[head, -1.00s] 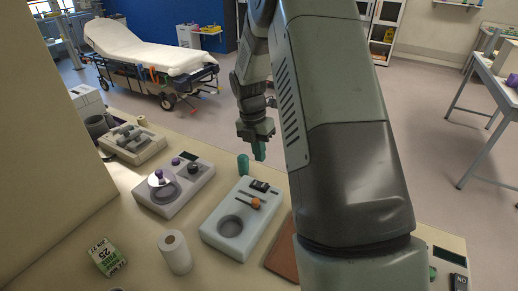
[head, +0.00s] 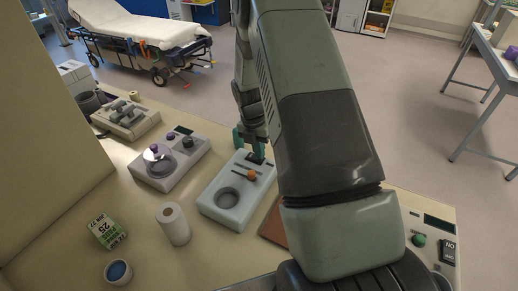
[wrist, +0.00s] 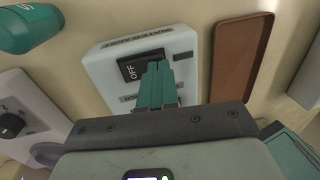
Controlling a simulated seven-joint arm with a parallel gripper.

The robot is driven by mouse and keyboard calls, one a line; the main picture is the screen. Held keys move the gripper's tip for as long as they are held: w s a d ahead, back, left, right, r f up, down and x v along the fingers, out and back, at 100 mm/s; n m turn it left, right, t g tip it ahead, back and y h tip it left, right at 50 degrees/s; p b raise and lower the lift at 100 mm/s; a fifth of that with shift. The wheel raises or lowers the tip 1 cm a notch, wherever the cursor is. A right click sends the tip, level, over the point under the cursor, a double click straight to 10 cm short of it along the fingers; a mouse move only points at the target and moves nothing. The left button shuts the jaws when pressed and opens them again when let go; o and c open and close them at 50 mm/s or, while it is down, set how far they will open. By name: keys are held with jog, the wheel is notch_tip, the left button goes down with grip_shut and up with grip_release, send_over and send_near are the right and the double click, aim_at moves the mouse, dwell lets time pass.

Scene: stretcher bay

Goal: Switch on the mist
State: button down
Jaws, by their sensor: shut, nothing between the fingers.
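A pale blue-white unit (head: 226,214) with a round well, a slider with an orange knob (head: 251,174) and a black switch stands on the bench. In the head view my gripper (head: 257,150) is at the unit's far end, partly hidden by my arm.
A teal bottle (wrist: 30,28) stands close by. A brown tray (wrist: 241,58) lies on the unit's other side. A dial unit (head: 152,176), a paper roll (head: 173,224) and a green-white box (head: 107,231) are to the left. Another panel (head: 432,208) is at right.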

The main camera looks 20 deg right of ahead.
jog(key=shift+s+d+f, duration=0.1)
jog(key=shift+d+f, duration=0.05)
jog(key=shift+f, duration=0.1)
jog(key=shift+w+a+r, duration=0.3)
jog(key=shift+w+a, duration=0.25)
jog(key=shift+r, duration=0.1)
notch_tip(320, 180, up, 14)
jog(key=s+d, duration=0.1)
jog(key=shift+s+d, duration=0.25)
jog(key=shift+s, duration=0.05)
dwell(0.6)
